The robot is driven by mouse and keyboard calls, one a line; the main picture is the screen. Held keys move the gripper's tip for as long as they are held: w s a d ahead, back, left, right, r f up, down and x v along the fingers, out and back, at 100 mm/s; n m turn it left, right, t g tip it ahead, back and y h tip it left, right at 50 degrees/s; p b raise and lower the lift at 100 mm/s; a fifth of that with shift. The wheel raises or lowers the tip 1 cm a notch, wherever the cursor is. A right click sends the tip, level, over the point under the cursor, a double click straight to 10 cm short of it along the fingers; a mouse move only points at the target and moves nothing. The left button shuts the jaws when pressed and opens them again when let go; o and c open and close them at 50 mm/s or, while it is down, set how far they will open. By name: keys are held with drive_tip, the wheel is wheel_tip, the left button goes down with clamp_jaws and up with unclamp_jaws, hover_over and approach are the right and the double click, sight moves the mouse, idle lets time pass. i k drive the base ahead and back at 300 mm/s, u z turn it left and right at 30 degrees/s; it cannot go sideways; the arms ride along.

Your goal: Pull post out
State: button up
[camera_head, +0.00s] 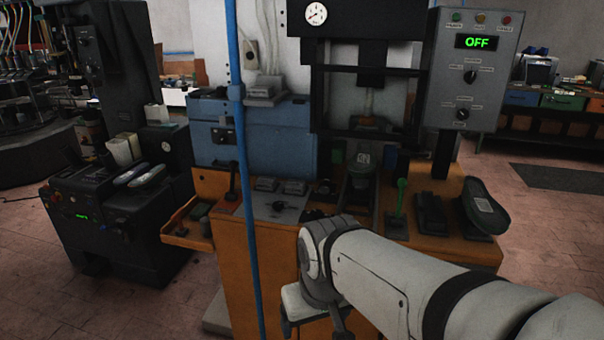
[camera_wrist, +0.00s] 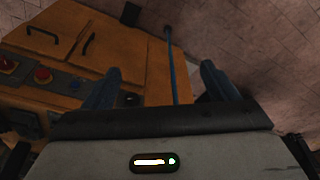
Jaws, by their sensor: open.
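The heel press (camera_head: 345,110) stands in the middle of the head view. An upright post with a pale label on top (camera_head: 362,160) stands under the press head, partly shaded; I cannot tell for sure that it is the task's post. A thin green upright piece (camera_head: 399,197) stands to its right. My gripper (camera_head: 314,331) hangs low in front of the orange cabinet, well below and apart from the post. In the wrist view, my gripper (camera_wrist: 160,67) is open with two dark blue fingers spread. No post shows in the wrist view.
The control box (camera_head: 475,70) reads OFF. Black pads (camera_head: 431,212) sit at right.

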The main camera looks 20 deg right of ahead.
sight(359, 191)
drive_tip(key=z, duration=0.45)
drive_tip(key=k, duration=1.1)
drive_tip(key=u, duration=0.35)
drive_tip(key=i, duration=1.5)
drive_tip(key=u, duration=0.1)
